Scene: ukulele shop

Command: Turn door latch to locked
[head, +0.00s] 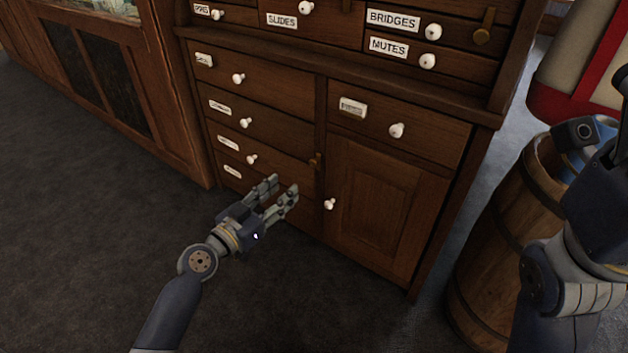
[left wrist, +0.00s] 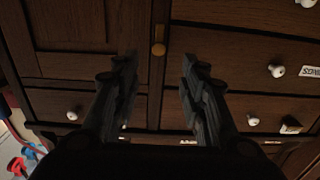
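A small brass-brown turn latch (head: 315,161) sits on the upright between the left drawers and the cupboard door (head: 385,205) of a dark wooden cabinet. It also shows in the left wrist view (left wrist: 158,40), with its bar along the upright. The door is closed and has a white knob (head: 330,204). My left gripper (head: 285,184) is open and empty, in front of the cabinet and below the latch in the head view. In the left wrist view its fingers (left wrist: 158,70) are either side of the upright, apart from the latch. My right arm is at the right edge; its fingers cannot be made out.
Several labelled drawers with white knobs (head: 238,78) lie left of and above the door. Another latch (head: 482,36) is at the upper right. A wooden barrel (head: 505,240) stands right of the cabinet. The dark floor (head: 80,220) in front is clear.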

